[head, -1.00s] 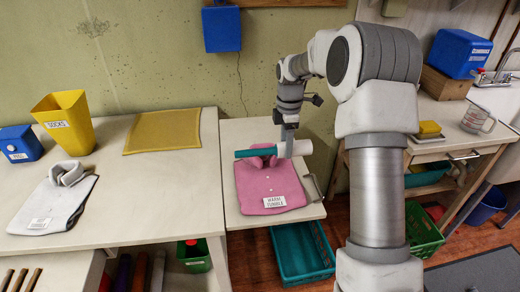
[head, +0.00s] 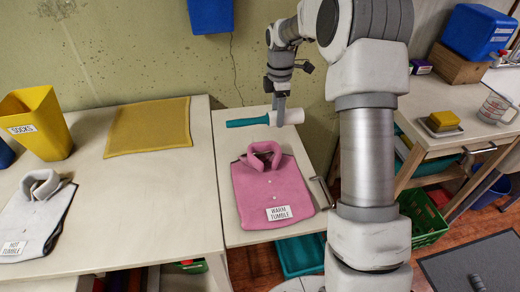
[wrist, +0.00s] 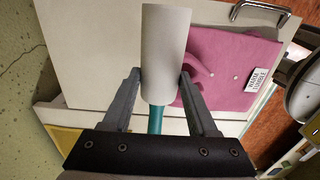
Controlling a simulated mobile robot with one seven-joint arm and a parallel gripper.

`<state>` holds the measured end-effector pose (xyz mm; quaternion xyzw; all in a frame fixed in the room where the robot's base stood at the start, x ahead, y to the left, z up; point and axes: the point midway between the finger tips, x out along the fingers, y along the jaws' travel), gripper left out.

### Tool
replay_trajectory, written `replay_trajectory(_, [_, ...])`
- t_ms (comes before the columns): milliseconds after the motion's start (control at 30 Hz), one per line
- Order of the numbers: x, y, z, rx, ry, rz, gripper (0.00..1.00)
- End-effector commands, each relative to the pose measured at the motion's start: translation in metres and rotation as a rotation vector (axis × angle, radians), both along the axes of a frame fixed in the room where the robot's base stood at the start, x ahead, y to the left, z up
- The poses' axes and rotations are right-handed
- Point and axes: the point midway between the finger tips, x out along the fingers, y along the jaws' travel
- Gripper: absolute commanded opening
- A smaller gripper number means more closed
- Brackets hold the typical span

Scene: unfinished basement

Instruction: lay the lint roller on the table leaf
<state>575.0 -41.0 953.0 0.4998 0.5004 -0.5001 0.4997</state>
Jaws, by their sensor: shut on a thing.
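The lint roller has a teal handle (head: 247,122) and a white roll (head: 292,117). My gripper (head: 279,112) points down and is shut on it near where handle and roll meet. In the wrist view, my gripper (wrist: 161,80) has one finger on each side of the roll (wrist: 165,45), and the teal handle (wrist: 156,120) runs back toward the palm. The roller lies level over the back part of the table leaf (head: 228,150), behind the pink shirt. I cannot tell whether it touches the leaf.
A folded pink shirt (head: 270,188) tagged "WARM TUMBLE" covers the leaf's middle and front. The bare leaf shows behind it. To the left, the larger table (head: 130,210) holds a yellow mat (head: 150,125), yellow bin (head: 38,125) and grey shirt (head: 35,215). A blue wall box (head: 210,14) hangs behind.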

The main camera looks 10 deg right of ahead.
Motion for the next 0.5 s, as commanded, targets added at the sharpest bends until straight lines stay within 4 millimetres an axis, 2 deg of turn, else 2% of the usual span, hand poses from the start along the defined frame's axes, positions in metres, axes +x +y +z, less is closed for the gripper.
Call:
replay_trajectory(167, [0.014,0.012,-0.012,0.001,0.002,0.002,0.01])
replay_trajectory(500, [0.067,0.055,-0.053,0.0,0.001,0.001,0.01])
